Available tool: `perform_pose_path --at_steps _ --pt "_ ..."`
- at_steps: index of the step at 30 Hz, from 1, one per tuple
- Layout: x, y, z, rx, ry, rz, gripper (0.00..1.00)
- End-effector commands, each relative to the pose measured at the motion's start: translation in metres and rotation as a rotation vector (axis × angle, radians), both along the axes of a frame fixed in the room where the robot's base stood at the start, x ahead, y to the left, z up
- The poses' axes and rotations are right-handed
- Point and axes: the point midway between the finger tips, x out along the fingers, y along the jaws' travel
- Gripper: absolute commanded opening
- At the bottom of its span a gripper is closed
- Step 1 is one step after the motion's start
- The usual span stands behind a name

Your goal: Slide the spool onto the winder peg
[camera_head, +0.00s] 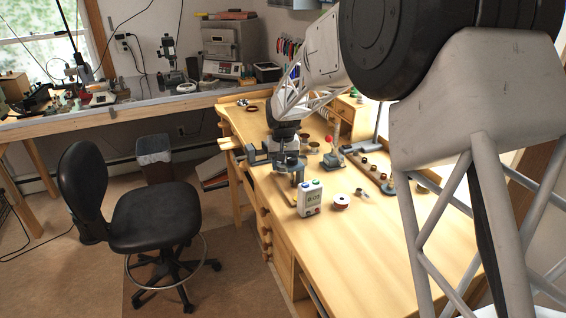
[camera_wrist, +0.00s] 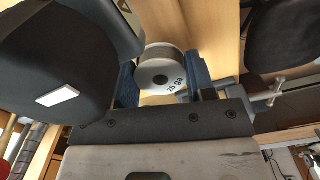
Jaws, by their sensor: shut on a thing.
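A pale spool (camera_wrist: 152,88) marked "26 GA" sits between the blue-padded fingers of my gripper (camera_wrist: 162,72) in the wrist view. Its round flange and dark centre hole face the camera. In the head view my gripper (camera_head: 290,163) is over the near left part of the workbench, and the held spool is too small to make out clearly. A light box with coloured buttons (camera_head: 310,199) stands just in front of my gripper and may be part of the winder. I cannot make out the winder peg.
Another spool (camera_head: 341,202), white with red, lies on the bench (camera_head: 375,255) right of the box. Small parts lie in a wooden tray (camera_head: 370,172) farther right. A red-topped device (camera_head: 333,158) stands behind. The bench's near right is clear. A black chair (camera_head: 150,213) stands left.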

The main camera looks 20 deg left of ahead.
Motion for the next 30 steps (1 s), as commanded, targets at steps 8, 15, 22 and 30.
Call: perform_pose_path --at_steps 8,15,22,30 --pt "0.0 0.0 -0.005 0.0 0.0 0.0 0.27" --pt "0.0 0.0 -0.009 0.0 0.0 0.0 0.27" --pt "0.0 0.0 -0.013 0.0 0.0 0.0 0.27" --pt "0.0 0.0 -0.017 0.0 0.0 0.0 0.27"
